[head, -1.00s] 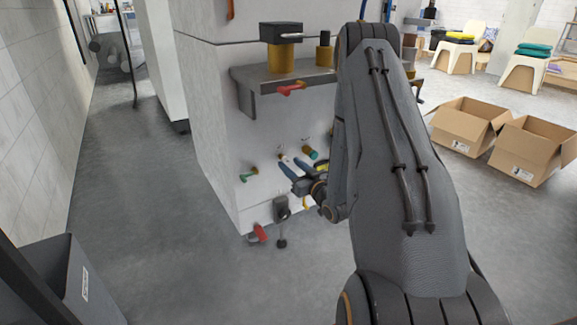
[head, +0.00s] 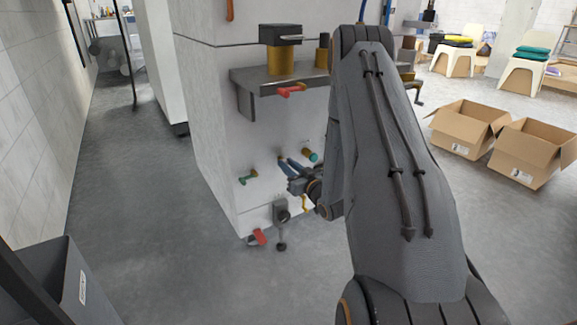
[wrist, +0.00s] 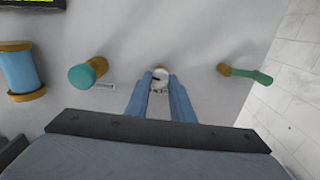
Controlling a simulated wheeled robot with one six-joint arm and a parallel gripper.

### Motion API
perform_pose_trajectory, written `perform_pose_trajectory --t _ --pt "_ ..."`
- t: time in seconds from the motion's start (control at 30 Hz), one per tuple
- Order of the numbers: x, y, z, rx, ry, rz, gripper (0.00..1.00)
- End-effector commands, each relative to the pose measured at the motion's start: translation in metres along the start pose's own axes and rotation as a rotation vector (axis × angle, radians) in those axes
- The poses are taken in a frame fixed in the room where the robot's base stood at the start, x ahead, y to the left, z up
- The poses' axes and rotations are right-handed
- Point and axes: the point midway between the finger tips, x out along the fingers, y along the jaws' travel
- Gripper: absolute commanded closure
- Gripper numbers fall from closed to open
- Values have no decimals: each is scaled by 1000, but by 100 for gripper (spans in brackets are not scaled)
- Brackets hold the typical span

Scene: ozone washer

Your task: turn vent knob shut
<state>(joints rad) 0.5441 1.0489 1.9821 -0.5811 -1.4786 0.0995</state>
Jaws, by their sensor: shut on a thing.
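A small round white knob (wrist: 160,74) with a dark mark sits on the washer's white panel (wrist: 200,30); I take it to be the vent knob, though its label is too small to read. My gripper (wrist: 159,84) has its two blue fingers on either side of this knob, shut on it. In the head view my gripper (head: 282,162) reaches the panel from the right, and its fingers hide most of the knob.
A teal knob on a brass stem (wrist: 88,73) and a green-handled lever (wrist: 248,74) flank the held knob. Open boxes (head: 468,127) stand at the right.

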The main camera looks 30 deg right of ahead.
Motion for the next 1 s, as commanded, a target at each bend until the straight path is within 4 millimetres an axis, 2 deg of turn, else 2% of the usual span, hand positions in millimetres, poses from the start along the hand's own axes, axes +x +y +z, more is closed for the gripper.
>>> perform_pose_trajectory --t 0.37,1.0 --pt "-1 -1 -1 -200 -2 0 100" --pt "-1 -3 0 -805 -3 -1 100"
